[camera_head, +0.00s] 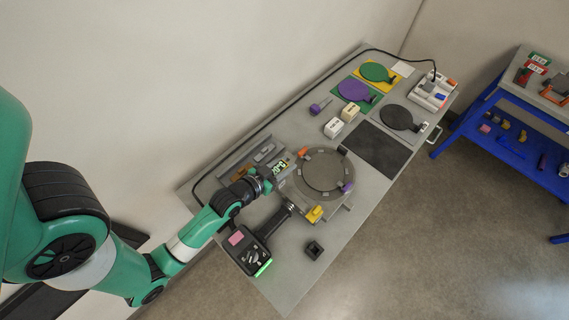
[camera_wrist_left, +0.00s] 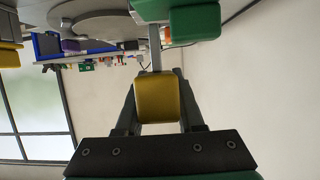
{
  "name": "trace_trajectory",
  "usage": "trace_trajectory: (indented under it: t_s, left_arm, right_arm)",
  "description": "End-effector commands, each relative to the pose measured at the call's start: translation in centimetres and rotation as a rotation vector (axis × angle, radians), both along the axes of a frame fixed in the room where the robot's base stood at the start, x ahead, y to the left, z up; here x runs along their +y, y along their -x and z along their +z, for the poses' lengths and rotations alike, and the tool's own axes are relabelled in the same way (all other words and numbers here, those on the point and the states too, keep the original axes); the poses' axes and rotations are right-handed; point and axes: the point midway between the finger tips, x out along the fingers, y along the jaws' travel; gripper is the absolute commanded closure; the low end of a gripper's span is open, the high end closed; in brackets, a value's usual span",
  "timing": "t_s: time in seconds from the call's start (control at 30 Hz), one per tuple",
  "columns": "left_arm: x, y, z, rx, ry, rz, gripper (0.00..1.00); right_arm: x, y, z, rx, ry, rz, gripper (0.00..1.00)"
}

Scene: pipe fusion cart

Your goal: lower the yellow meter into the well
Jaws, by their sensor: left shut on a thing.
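My left gripper (camera_head: 272,176) is over the left side of the round grey ring plate (camera_head: 324,173). In the left wrist view my left gripper (camera_wrist_left: 157,100) is shut on the yellow meter (camera_wrist_left: 158,97), whose thin metal stem (camera_wrist_left: 154,45) points away from the fingers. The stem passes beside a green block (camera_wrist_left: 195,22); I cannot tell if they touch. In the head view a small lit display (camera_head: 281,168) shows by the gripper. I cannot make out the well for certain; the stem's tip is hidden. My right gripper is not in view.
Orange (camera_head: 303,151), purple (camera_head: 347,187) and yellow (camera_head: 315,214) blocks sit around the ring plate. A black square socket (camera_head: 314,250) stands near the front edge. A dark mat (camera_head: 377,150) lies farther back.

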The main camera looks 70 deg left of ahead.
Motion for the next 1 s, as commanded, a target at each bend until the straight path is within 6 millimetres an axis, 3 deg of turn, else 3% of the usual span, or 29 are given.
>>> trace_trajectory:
  t_s: [0.9,0.93,1.0]
  left_arm:
    - [0.0,0.0,-2.1,-0.001,0.000,0.000,1.00]
    - [0.0,0.0,-2.1,-0.001,0.000,0.000,0.61]
    - [0.0,0.0,-2.0,-0.001,0.000,0.000,0.49]
  right_arm:
    - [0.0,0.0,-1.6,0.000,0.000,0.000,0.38]
    - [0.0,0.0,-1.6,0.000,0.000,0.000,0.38]
    - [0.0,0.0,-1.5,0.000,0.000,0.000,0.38]
